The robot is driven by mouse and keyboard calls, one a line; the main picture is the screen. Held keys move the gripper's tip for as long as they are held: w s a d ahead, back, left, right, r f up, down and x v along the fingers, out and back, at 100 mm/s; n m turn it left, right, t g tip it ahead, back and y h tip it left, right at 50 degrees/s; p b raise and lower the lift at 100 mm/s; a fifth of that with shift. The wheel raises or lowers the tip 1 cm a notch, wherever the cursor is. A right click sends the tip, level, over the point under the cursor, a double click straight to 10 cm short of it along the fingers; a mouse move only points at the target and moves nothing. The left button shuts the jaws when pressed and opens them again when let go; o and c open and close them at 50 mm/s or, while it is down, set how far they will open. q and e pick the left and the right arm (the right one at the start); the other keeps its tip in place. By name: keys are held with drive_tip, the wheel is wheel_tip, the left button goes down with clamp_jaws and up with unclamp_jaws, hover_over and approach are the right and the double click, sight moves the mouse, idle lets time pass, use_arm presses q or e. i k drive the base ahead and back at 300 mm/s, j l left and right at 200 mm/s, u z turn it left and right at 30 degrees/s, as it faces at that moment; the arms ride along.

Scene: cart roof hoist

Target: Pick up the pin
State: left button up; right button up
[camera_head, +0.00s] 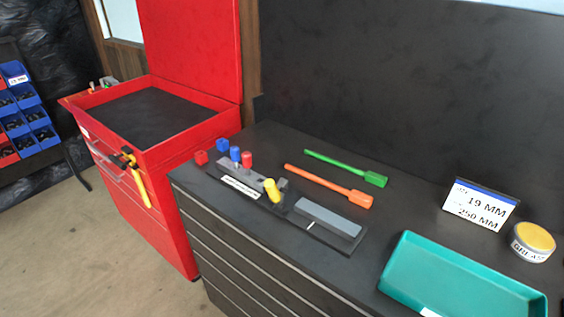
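No single item is clearly marked as the pin. A grey holder block (243,173) with a white label stands on the dark worktop. Blue-headed (235,154) and red-headed (247,159) pieces stand upright at it. A yellow-headed piece (271,190) leans at its right end. Another blue piece (222,146) and a red piece (201,157) are at its left. An orange tool (330,187) and a green tool (345,168) with long shafts lie behind. Neither of my grippers is in view.
The dark worktop (401,208) also holds a grey bar (328,217) on a black base, a teal tray (456,276), a 19 MM / 250 MM sign (480,206) and a grease tin (533,241). A red cart (217,131) with raised lid stands left; floor before it is clear.

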sight(246, 156)
drive_tip(key=i+j+z, duration=0.1)
drive_tip(key=j+z, duration=0.2)
drive_tip(key=z, duration=0.15)
drive_tip(key=j+z, duration=0.75)
drive_tip(key=z, duration=0.15)
